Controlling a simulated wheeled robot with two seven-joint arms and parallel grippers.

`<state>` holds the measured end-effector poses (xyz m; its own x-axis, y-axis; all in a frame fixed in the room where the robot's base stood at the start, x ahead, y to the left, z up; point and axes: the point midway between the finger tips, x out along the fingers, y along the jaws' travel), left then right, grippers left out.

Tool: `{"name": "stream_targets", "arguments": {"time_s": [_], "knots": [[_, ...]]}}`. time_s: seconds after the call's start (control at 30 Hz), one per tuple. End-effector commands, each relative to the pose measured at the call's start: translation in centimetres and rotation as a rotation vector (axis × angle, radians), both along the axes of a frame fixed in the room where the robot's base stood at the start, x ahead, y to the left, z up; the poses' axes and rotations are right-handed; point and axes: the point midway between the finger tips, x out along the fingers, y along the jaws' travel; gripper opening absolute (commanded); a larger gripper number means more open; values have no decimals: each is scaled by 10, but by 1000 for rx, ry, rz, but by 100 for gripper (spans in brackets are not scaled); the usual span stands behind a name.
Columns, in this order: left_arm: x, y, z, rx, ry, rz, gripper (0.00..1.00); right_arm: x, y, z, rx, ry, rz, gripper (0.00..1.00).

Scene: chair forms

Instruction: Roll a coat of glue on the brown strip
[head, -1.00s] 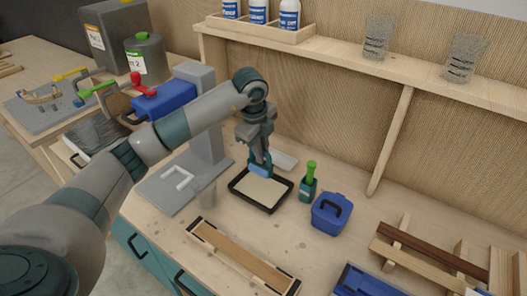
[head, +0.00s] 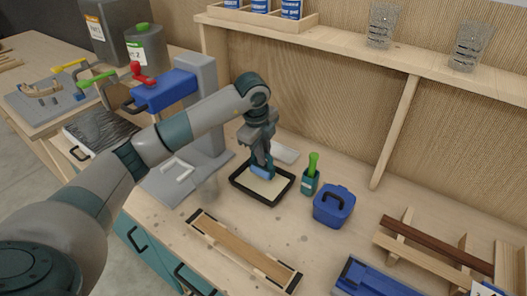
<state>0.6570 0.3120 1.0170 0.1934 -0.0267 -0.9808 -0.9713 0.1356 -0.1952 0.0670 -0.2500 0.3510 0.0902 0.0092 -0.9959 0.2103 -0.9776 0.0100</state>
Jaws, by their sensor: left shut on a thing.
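My left gripper (head: 261,156) is shut on a glue roller (head: 262,173) with a blue body. The roller is down at the far side of a black tray (head: 247,193) with a cream-coloured layer of glue in it. The gripper hides the roller's upper part. The brown strip (head: 240,246) lies in a light wooden holder with black ends, in front of the tray near the bench's front edge. My right gripper is not in view.
Right of the tray stand a green-handled tool in a dark green holder (head: 310,182) and a blue lidded tub (head: 333,206). A wooden rack (head: 430,240) with a dark brown strip and a blue box (head: 366,279) are at the right. A blue-and-grey press (head: 200,110) stands left.

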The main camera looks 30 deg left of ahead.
Motion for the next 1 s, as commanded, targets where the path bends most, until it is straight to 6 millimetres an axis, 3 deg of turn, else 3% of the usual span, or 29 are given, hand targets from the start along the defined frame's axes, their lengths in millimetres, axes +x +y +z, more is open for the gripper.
{"name": "stream_targets", "arguments": {"time_s": [0.3,1.0], "knots": [[0,0,-18,-1,0,0,0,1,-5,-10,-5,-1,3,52],[0,0,-18,-1,0,0,0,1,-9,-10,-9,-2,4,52]]}}
